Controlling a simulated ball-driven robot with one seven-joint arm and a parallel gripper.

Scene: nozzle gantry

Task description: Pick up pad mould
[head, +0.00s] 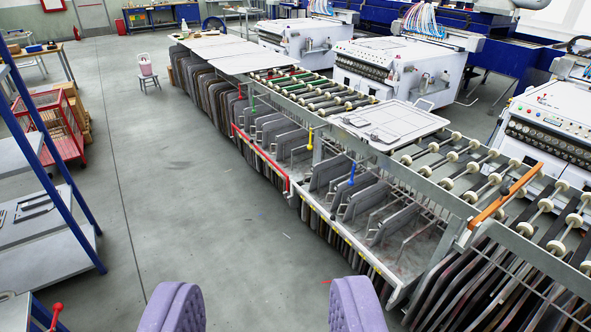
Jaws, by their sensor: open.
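My gripper (266,308) is open, with its two purple fingers at the bottom edge of the view and bare floor between them. Nothing is between the fingers. A flat pale plate with a handle and recessed shapes (392,124) lies on the roller conveyor at the centre right; it may be the pad mould, but I cannot tell for sure. Several grey plates (327,173) stand upright in the rack below. More plates with cut-outs (32,208) lie on the shelf at the left. The gripper is apart from all of these.
The roller conveyor (478,158) and its racks run along the right, with white machines (400,70) behind. A blue-framed shelf (84,225) stands at the left, with a red cage cart (62,128) beyond. A small chair (148,72) stands farther back. The grey floor between is clear.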

